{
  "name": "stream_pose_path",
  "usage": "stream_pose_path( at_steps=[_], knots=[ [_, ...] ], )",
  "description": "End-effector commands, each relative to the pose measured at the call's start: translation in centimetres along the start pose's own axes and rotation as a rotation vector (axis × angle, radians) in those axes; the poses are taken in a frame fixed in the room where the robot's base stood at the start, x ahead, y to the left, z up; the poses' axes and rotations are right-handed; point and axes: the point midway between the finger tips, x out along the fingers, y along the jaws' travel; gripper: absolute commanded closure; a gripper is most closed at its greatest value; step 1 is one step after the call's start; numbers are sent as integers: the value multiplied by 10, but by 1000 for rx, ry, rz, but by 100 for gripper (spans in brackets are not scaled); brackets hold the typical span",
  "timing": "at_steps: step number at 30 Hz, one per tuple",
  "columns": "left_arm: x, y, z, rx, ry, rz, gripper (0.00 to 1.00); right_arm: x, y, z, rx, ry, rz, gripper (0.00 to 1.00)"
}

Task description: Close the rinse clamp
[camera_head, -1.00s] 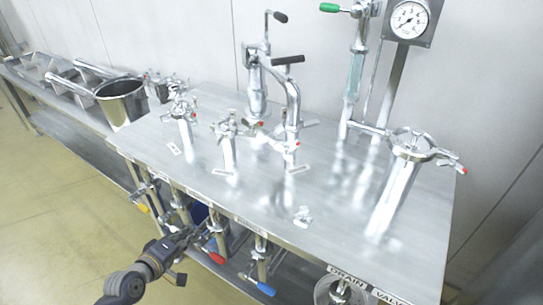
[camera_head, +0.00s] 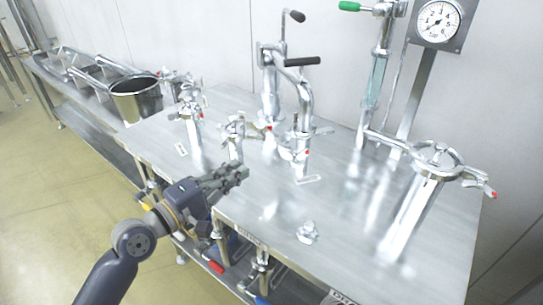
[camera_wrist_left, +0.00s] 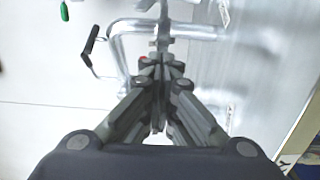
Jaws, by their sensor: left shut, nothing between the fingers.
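Several steel clamps with red-tipped levers sit on short posts on the steel table (camera_head: 345,225). They include a left clamp (camera_head: 190,103), a middle clamp (camera_head: 236,130), one on the curved pipe (camera_head: 298,145) and a large one on the right cylinder (camera_head: 437,160). The small table tags are too blurred to tell which is the rinse clamp. My left gripper (camera_head: 240,174) is shut and empty, above the table's front edge, in front of the middle clamp's post. In the left wrist view its fingers (camera_wrist_left: 162,68) cover part of a pipe fitting with a red tip. My right gripper is not in view.
Bent pipes with a black handle (camera_head: 302,61) rise behind the clamps. A gauge (camera_head: 437,22) and a green-handled valve (camera_head: 350,6) stand at the back right. A small metal fitting (camera_head: 308,232) sits near the front edge. A steel pot (camera_head: 136,98) is at left.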

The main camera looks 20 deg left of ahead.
Motion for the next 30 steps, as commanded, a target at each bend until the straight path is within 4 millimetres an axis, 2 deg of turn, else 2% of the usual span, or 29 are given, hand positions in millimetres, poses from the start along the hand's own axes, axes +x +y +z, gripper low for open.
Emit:
stream_pose_path(
  at_steps=[5, 11, 15, 21, 30],
  knots=[
    [31, 3, 0, -1, 0, 3, 100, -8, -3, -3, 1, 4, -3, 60],
    [66, 2, 1, -1, -1, 2, 100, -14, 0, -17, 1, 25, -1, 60],
    [79, 2, 16, -2, -1, 1, 100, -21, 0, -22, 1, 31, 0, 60],
    [89, 0, 27, 1, 0, -1, 100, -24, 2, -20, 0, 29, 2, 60],
    [91, -1, 29, 2, 0, -2, 100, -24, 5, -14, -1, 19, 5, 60]
  ],
)
